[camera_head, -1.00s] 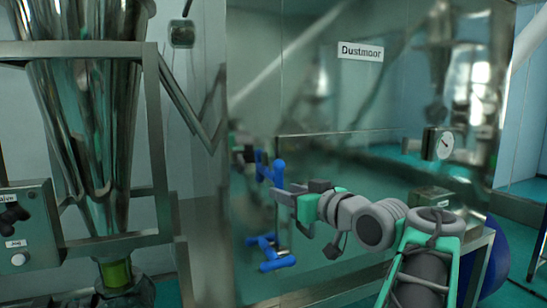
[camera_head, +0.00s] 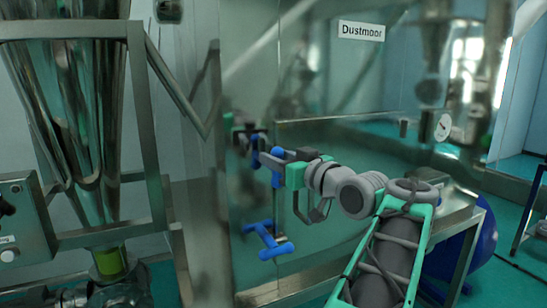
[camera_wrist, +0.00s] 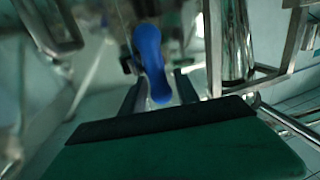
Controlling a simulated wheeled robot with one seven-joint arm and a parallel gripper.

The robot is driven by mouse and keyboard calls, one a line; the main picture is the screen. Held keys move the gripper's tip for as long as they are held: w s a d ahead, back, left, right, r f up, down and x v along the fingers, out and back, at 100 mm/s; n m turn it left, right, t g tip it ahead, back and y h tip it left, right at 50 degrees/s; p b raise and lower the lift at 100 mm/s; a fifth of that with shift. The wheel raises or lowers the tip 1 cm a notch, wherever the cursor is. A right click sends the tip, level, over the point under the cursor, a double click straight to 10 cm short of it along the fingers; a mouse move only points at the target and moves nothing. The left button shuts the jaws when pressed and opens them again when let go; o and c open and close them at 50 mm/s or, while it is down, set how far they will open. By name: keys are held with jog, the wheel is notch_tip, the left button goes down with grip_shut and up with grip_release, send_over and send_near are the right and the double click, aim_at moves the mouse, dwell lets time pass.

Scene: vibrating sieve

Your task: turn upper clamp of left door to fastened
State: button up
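The upper clamp (camera_head: 277,179) is a blue handle on the reflective steel door of the cabinet. In the head view my gripper (camera_head: 268,158) is at this clamp and hides part of it. In the wrist view the blue handle (camera_wrist: 150,55) reaches down between the two fingers of my gripper (camera_wrist: 158,90). The fingers look apart, with a small gap on each side of the handle. Contact is not clear. The steel door (camera_head: 340,185) fills the middle of the head view, and I cannot see a gap at its edge.
A second blue clamp (camera_head: 268,241) sits lower on the same door. A steel hopper (camera_head: 75,110) in a frame stands at the left, with a control box (camera_head: 22,222) beside it. A round gauge (camera_head: 443,127) is at the right. The label (camera_head: 361,31) reads Dustmoor.

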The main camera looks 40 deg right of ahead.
grip_shut()
jog(key=shift+m, duration=0.3)
dwell(0.3)
jog(key=m, duration=0.1)
jog(key=m+b, duration=0.1)
jog(key=m, duration=0.1)
jog(key=shift+s+d+f+t, duration=0.1)
jog(key=shift+s+d+t, duration=0.05)
jog(key=shift+d+t, duration=0.2)
jog(key=shift+s+d+f+m+t+h+p, duration=0.1)
jog(key=shift+d+f+m+h+p, duration=0.45)
jog(key=shift+m, duration=2.2)
jog(key=shift+s+d+f+m+t+h+p, duration=0.15)
jog(key=shift+m+h, duration=0.75)
jog(key=shift+m, duration=1.9)
jog(key=shift+d+f+m+t+h+p, duration=0.1)
jog(key=shift+d+f+m+h+p, duration=0.45)
jog(key=shift+m, duration=2.2)
jog(key=shift+a+r+b, duration=0.1)
jog(key=shift+a+b, duration=0.2)
jog(key=shift+a, duration=0.05)
jog(key=shift+o, duration=0.8)
grip_release()
